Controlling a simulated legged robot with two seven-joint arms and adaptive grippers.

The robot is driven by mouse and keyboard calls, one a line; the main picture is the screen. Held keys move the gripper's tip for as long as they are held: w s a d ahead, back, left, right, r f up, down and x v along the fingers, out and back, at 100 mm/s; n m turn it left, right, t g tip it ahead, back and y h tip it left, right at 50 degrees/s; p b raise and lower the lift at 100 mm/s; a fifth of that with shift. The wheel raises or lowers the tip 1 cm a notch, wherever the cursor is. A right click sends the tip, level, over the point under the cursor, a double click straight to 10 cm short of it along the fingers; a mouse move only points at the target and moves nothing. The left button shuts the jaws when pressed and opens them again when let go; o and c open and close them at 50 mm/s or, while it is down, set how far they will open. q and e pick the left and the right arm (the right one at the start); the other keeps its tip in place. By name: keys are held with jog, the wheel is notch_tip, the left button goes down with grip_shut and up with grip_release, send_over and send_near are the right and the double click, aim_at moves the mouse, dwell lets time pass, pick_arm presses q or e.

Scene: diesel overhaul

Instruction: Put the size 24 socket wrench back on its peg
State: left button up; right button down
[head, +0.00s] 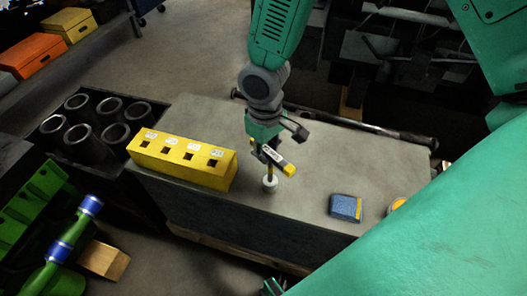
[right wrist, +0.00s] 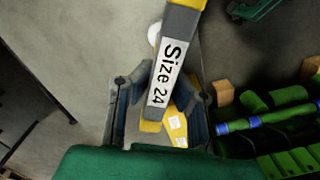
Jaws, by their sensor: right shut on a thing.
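The size 24 socket wrench (head: 272,155) is in my right gripper (head: 264,148). In the right wrist view, the wrench (right wrist: 172,60) shows a grey bar with yellow ends and a white "Size 24" label. My right gripper (right wrist: 160,105) is shut on this bar. In the head view, a pale round piece (head: 270,184) shows just under the wrench, close to the bench top; I cannot tell whether it touches. A yellow block (head: 182,160) with several labelled square holes sits left of the gripper. No peg is clearly seen. My left gripper is not clearly visible.
The grey bench (head: 290,215) is clear around the gripper. A blue box (head: 345,208) sits to its right, and a long dark bar (head: 350,124) lies along the back. Dark cylinders (head: 80,128) stand in a crate at left. Green parts (head: 60,235) lie lower left.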

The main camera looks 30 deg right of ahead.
jog(key=shift+d+f, duration=0.3)
jog(key=shift+f, duration=0.25)
jog(key=shift+a+f+b, duration=0.4)
jog(key=shift+a+b, duration=0.1)
jog(key=c, duration=1.5)
grip_release()
jog(key=shift+a, duration=0.1)
jog(key=shift+d, duration=0.25)
pick_arm(q)
jog(key=shift+d+f, duration=0.25)
jog(key=shift+f, duration=0.1)
pick_arm(e)
jog(key=o, duration=0.6)
jog(key=shift+d+f, duration=0.1)
jog(key=shift+d, duration=0.1)
jog(key=shift+a, duration=0.1)
